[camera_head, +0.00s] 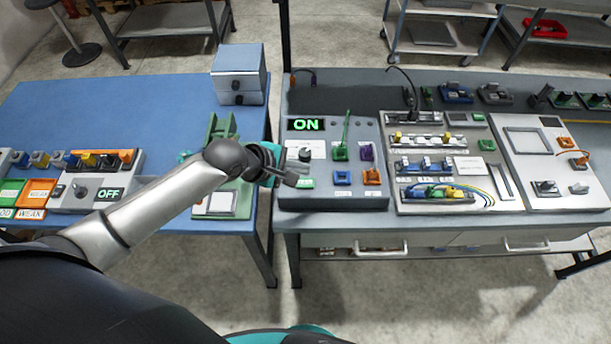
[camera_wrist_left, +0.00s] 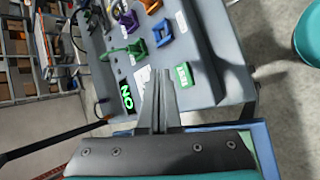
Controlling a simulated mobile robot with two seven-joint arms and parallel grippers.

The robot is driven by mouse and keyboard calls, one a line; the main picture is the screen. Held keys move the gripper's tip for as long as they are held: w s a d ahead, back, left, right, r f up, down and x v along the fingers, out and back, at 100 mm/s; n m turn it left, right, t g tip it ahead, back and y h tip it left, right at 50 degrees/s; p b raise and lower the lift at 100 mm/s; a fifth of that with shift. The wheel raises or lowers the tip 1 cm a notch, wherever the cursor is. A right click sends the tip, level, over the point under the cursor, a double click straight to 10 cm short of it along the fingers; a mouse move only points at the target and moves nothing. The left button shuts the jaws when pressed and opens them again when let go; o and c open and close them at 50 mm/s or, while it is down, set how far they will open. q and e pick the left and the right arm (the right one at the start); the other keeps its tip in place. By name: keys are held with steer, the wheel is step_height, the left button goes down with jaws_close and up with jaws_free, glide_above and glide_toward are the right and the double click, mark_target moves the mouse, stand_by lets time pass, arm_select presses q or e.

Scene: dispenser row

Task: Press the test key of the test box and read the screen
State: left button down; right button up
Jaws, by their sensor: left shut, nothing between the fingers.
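The test box (camera_head: 352,195) is a grey sloped panel on the grey bench. Its dark screen (camera_head: 306,124) shows "ON" in green letters; the screen also shows in the left wrist view (camera_wrist_left: 127,97), turned. A green key with small white lettering (camera_head: 306,183) sits at the panel's front left; it also shows in the left wrist view (camera_wrist_left: 184,74). My left gripper (camera_head: 293,180) is shut and empty, its fingertips close beside this key in the head view. In the left wrist view the fingers (camera_wrist_left: 159,80) point at the panel beside the key; contact cannot be told.
The panel also carries a blue socket (camera_head: 342,178), an orange one (camera_head: 372,177), a purple one (camera_head: 367,153) and a green upright lever (camera_head: 345,135). A blue bench (camera_head: 150,100) stands left across a narrow gap. More instrument panels (camera_head: 445,150) stand right.

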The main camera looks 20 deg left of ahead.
arm_select(q)
steer(key=r+n, duration=0.1)
steer(key=w+r+n, duration=0.2)
steer(key=shift+a+p, duration=0.35)
steer(key=b, duration=0.9)
glide_above(300, 183)
step_height(300, 183, down, 7)
steer(key=shift+s+f, duration=0.1)
steer(key=shift+f+b, duration=0.45)
steer(key=shift+f, duration=0.3)
steer(key=shift+f, duration=0.15)
stand_by(1.2)
steer(key=shift+f+p, duration=0.25)
steer(key=shift+p, duration=0.05)
